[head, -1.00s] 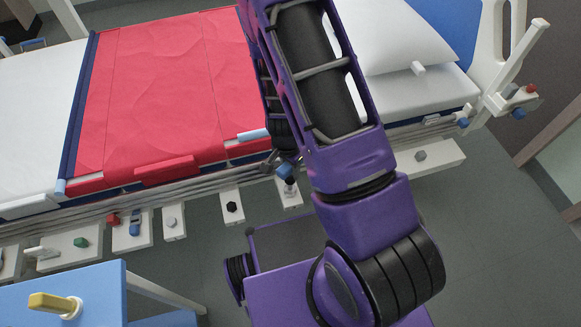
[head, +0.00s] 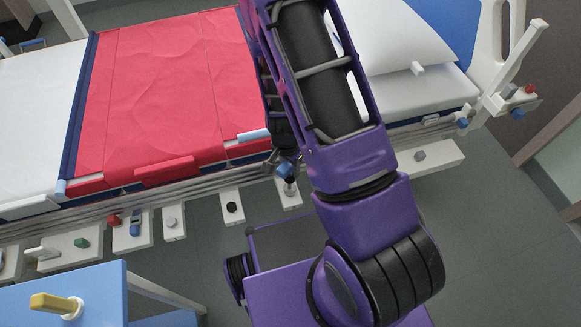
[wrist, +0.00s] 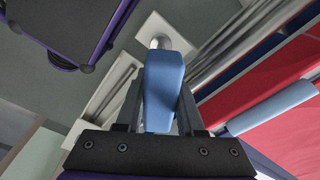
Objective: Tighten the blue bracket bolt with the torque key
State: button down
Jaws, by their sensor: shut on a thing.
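The torque key has a blue handle (wrist: 164,88) and a silver shaft end (wrist: 160,42). My gripper (wrist: 163,100) is shut on the handle. In the head view the key (head: 287,169) is small beside the bed rail, with my gripper (head: 283,163) partly hidden by my arm. The key's lower end is over a white bracket plate (head: 290,203), also in the wrist view (wrist: 180,42). I cannot tell whether it touches or seats on a bolt; that bolt's colour is hidden. A blue fitting (head: 134,229) sits on another plate, further left.
More white plates along the bed side carry a black bolt (head: 232,207), a grey bolt (head: 171,222) and a green bolt (head: 82,243). A blue table (head: 100,290) with a yellow-handled item (head: 52,302) stands front left.

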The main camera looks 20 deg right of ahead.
jog(key=shift+f+n+b, duration=0.2)
jog(key=shift+n+b, duration=0.25)
jog(key=shift+n, duration=0.55)
jog(key=shift+r+n+p, duration=0.25)
jog(key=shift+n+p, duration=0.05)
jog(key=shift+n, duration=0.8)
jog(key=n, duration=0.5)
jog(key=shift+w+a+n+t+y, duration=0.1)
jog(key=shift+a+n+t+y, duration=0.05)
jog(key=shift+n+t+y, duration=0.2)
jog(key=shift+n, duration=0.35)
jog(key=n, duration=0.4)
jog(key=shift+y, duration=0.35)
jog(key=n, duration=0.5)
jog(key=shift+a+p, duration=0.1)
jog(key=shift+p, duration=0.3)
